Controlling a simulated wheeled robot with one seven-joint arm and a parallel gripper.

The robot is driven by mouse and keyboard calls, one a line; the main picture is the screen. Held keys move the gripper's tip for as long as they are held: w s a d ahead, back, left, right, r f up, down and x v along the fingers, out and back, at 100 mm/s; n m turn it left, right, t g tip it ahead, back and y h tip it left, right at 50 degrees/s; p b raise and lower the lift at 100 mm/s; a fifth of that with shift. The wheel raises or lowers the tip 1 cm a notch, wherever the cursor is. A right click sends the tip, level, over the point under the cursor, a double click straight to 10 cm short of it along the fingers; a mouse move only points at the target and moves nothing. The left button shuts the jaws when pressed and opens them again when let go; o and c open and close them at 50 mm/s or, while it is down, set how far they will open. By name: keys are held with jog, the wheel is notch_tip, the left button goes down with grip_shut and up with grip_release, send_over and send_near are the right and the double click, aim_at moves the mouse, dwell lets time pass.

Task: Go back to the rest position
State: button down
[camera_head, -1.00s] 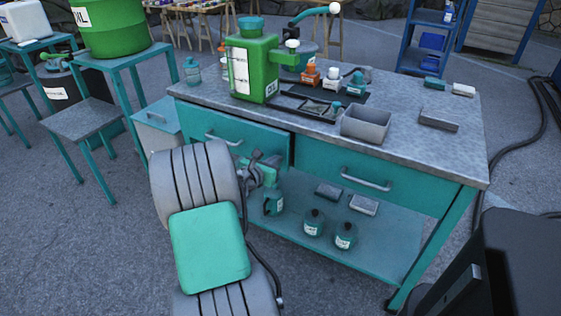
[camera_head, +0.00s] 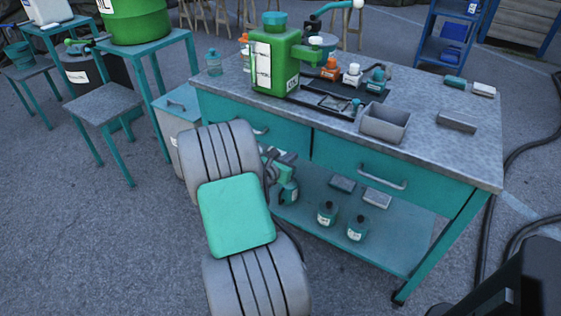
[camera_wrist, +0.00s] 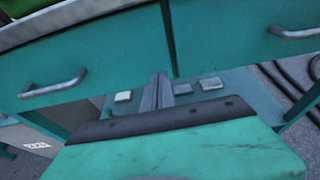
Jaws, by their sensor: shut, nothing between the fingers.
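My gripper (camera_wrist: 157,92) shows in the wrist view with its two grey fingers together and nothing between them. It is in front of the teal workbench (camera_head: 455,200), near the gap between its two drawers. In the head view my gripper is mostly hidden behind my own grey and teal arm, at the left part of the bench front. The drawer handles show left (camera_wrist: 53,83) and right (camera_wrist: 296,32) of the fingers in the wrist view. Both drawers look shut.
On the bench top stand a green oil can (camera_head: 273,60), small bottles and a grey open bin (camera_head: 385,124). The lower shelf (camera_head: 378,247) holds teal bottles and small blocks. A teal stool (camera_head: 105,103) stands left. A black cable (camera_head: 517,165) lies right. Open ground lies at front left.

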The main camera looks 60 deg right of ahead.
jog(key=w+a+r+m+t+y+p, duration=0.1)
jog(key=w+a+r+m+y+p, duration=0.25)
jog(key=a, duration=0.65)
jog(key=w+a+r+m+t+y+p, duration=0.1)
jog(key=w+a+r+m+y+p, duration=0.15)
jog(key=a+r+m, duration=0.45)
jog(key=w+a+r+m+t+y+p, duration=0.1)
jog(key=w+a+r+m+y+p, duration=0.2)
jog(key=a, duration=0.9)
jog(key=s+a+r+m+y+p, duration=0.2)
jog(key=a+r+p, duration=0.1)
jog(key=a, duration=0.7)
jog(key=s+a+r+m+y+p, duration=0.2)
jog(key=a+r, duration=0.4)
jog(key=a, duration=0.5)
jog(key=shift+s+a+r+y+p, duration=0.2)
jog(key=shift+s+r+y+p, duration=0.15)
jog(key=shift+y+p, duration=0.4)
